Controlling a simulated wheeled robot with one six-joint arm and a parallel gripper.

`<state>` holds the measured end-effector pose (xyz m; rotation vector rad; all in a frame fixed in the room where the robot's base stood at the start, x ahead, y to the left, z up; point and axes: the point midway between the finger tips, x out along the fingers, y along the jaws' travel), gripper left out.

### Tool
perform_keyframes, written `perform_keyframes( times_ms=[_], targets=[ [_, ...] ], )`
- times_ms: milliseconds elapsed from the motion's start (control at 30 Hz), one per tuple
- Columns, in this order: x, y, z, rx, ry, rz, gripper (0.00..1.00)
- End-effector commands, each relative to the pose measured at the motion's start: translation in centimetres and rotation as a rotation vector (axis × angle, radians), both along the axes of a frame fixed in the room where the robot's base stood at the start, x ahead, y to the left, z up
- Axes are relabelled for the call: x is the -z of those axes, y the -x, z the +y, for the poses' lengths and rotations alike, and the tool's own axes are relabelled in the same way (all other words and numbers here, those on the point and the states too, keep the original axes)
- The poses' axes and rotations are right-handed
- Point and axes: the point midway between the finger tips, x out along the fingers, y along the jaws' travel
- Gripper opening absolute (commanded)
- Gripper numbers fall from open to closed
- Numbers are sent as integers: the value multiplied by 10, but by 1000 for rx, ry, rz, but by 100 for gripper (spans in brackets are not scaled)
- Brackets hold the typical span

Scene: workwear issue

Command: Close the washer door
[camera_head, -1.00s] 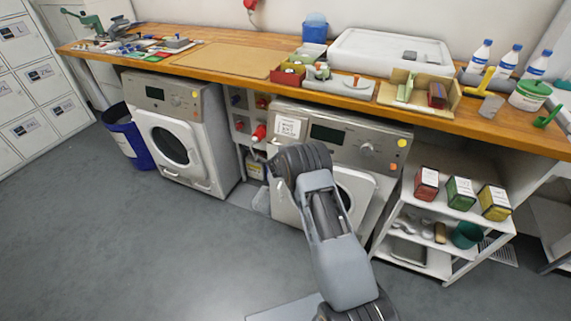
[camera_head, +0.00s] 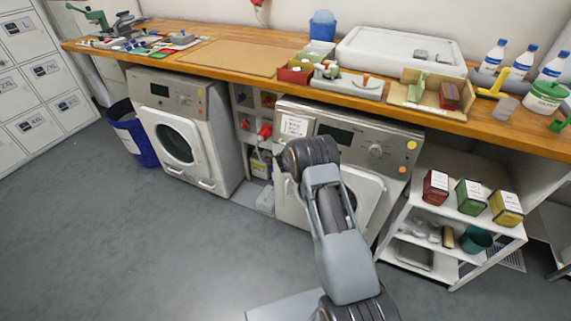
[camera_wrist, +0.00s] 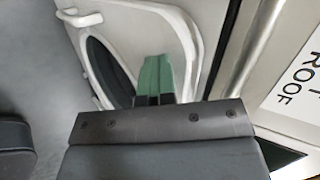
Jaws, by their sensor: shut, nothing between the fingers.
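The right-hand machine (camera_head: 292,204) stands under the counter with a paper label on its panel. Its white door (camera_head: 368,198) is largely hidden behind my arm in the head view, so how far it stands open cannot be told there. In the wrist view the white door (camera_wrist: 172,35) shows its dark oval window (camera_wrist: 106,72) and a white handle (camera_wrist: 80,18). My gripper (camera_wrist: 155,80), with green fingertips, is shut and empty in front of the door, overlapping it beside the window. Whether it touches the door cannot be told. In the head view the fingertips are hidden.
Another machine (camera_head: 176,140) with its door shut stands to the left, beside a blue bin (camera_head: 130,136). A white shelf unit (camera_head: 470,246) with boxes stands close to the right. The counter (camera_head: 195,66) runs above the machines. The grey floor (camera_head: 130,240) at front left is clear.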

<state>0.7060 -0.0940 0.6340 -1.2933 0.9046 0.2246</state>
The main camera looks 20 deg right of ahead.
Motion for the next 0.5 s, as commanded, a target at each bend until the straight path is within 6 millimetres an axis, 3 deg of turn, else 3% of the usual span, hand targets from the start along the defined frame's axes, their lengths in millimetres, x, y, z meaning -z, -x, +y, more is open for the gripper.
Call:
perform_keyframes(
  times_ms=[67, 267, 500],
  targets=[
    [-6, -1, -4, 11, 12, -20, 0],
    [-3, 19, 26, -2, 6, -10, 0],
    [-41, 48, 54, -5, 4, -8, 0]
  ],
)
